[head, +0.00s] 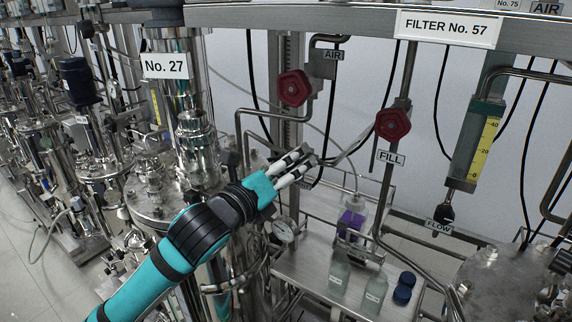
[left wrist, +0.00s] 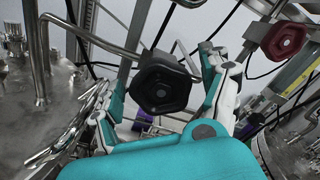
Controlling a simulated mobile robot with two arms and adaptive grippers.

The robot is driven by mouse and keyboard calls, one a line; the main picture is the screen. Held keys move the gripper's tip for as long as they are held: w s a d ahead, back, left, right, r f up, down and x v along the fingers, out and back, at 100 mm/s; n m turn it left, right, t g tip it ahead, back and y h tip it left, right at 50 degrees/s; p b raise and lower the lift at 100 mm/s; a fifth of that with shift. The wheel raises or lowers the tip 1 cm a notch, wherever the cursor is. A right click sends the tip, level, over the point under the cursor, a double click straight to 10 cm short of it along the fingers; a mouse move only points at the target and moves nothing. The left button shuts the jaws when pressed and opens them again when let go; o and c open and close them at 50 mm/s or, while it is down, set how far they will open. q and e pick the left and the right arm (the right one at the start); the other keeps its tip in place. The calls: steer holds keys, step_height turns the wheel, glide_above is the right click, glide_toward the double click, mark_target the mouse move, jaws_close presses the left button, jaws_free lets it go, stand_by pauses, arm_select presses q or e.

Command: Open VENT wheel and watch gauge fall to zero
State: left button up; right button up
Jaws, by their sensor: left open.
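A black lobed handwheel (left wrist: 162,84) stands between the spread fingers of my left gripper (left wrist: 165,100) in the left wrist view. I cannot tell whether the fingers touch it. In the head view my left gripper (head: 297,168) reaches in from the left, open, and hides most of what is behind it. No VENT label is readable in either view. A small round dial gauge (head: 284,231) sits just below the gripper; its needle is too small to read. My right gripper is not in view.
A red AIR wheel (head: 293,88) is above the gripper, and a red FILL wheel (head: 392,124) is to its right. Bottles (head: 340,271) stand on a metal shelf below. A steel vessel (head: 155,203) and pipes crowd the left. A yellow scale (head: 485,146) hangs at right.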

arm_select(q)
steer(key=c, duration=1.2)
steer(key=shift+o, duration=0.2)
